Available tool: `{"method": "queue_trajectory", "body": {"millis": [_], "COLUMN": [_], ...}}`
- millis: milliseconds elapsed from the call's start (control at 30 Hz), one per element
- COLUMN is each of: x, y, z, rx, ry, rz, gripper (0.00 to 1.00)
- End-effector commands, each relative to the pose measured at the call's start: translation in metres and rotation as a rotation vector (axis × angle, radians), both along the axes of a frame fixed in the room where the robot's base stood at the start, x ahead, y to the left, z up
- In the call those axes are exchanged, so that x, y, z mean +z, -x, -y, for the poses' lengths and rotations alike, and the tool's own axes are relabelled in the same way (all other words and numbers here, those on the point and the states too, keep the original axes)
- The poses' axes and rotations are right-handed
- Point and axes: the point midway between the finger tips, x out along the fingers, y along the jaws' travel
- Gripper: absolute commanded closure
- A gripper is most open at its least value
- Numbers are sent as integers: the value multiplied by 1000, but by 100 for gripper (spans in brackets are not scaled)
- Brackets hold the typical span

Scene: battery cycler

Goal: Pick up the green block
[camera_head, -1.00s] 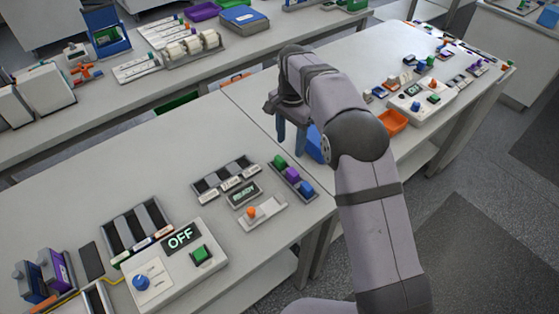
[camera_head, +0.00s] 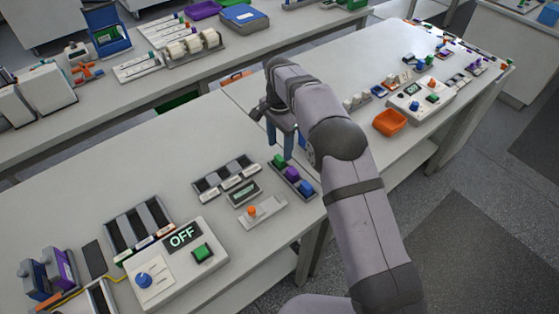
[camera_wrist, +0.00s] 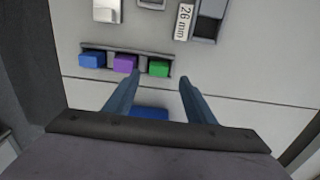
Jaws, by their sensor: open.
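The green block (camera_head: 280,160) sits at the far left end of a small dark tray (camera_head: 301,179), in a row with a purple block (camera_head: 292,174) and a blue block (camera_head: 306,187). In the wrist view the green block (camera_wrist: 159,68) is at the right end of the row, beyond my fingertips and between their lines. My gripper (camera_head: 279,150) is open and empty, just behind the green block in the head view. In the wrist view my gripper (camera_wrist: 160,77) shows its two blue fingers apart, pointing toward the tray. Whether the fingertips are level with the block is unclear.
A lever plate (camera_head: 264,212) and a slotted holder (camera_head: 224,177) stand left of the tray. A control box reading OFF (camera_head: 173,268) is at front left. An orange bin (camera_head: 390,122) is on the bench to the right. Another blue object (camera_wrist: 150,113) lies below between my fingers.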

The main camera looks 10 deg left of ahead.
Motion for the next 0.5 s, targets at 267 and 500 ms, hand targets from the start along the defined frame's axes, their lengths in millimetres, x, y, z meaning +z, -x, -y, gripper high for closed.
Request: {"method": "queue_trajectory", "body": {"millis": [267, 500], "x": [-31, -45], "y": [6, 6], "z": [0, 0], "rx": [1, 0], "ry": [1, 0], "rz": [-3, 0], "gripper": [50, 50]}}
